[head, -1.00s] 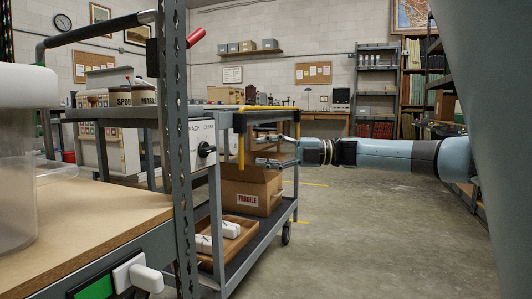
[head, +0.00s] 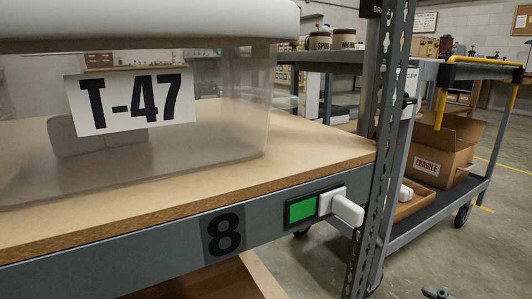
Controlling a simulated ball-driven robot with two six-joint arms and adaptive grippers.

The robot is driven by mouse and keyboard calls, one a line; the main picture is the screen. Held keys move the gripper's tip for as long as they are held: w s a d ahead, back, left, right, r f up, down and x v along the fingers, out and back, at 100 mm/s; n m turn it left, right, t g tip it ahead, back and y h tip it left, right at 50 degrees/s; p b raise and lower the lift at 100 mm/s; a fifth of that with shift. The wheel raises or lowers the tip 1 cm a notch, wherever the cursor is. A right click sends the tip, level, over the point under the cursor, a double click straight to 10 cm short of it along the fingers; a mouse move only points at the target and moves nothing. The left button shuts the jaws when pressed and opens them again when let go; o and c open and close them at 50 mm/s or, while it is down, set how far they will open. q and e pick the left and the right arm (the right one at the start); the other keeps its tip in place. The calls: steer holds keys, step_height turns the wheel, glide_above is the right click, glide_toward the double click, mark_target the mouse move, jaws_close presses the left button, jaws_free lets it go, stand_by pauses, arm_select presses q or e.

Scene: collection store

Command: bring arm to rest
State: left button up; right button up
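A small dark piece (head: 437,293) pokes in at the bottom edge, right of centre, over the floor. It looks like the tip of my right gripper, but too little shows to tell whether it is open or shut. No other part of my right arm shows. My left gripper and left arm are not in view.
A shelf (head: 330,150) numbered 8 fills the left and bears a clear bin (head: 225,125) labelled T-47. A steel upright (head: 385,130) stands at its corner. Beyond is a cart (head: 425,212) with a FRAGILE carton (head: 428,167). Floor at lower right is clear.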

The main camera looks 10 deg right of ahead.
steer(key=s+a+f+m+g+h, duration=0.2)
steer(key=s+m+g, duration=0.25)
steer(key=s, duration=0.35)
steer(key=s+a+f+m+g+h, duration=0.2)
steer(key=s+a+m+g, duration=0.15)
steer(key=s+g, duration=0.35)
arm_select(q)
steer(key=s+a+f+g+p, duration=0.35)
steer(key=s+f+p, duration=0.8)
steer(key=p, duration=0.85)
arm_select(e)
steer(key=s+d+f+m+g+h, duration=0.15)
steer(key=s+d+f, duration=0.35)
steer(key=s+f, duration=0.65)
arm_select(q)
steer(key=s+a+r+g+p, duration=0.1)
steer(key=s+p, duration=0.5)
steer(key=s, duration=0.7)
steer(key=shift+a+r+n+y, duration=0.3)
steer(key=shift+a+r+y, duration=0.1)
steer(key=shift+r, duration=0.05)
arm_select(e)
steer(key=s+d+r+g, duration=0.1)
steer(key=s+g, duration=0.1)
steer(key=s, duration=1.1)
steer(key=shift+s+r, duration=0.15)
steer(key=shift+r, duration=0.2)
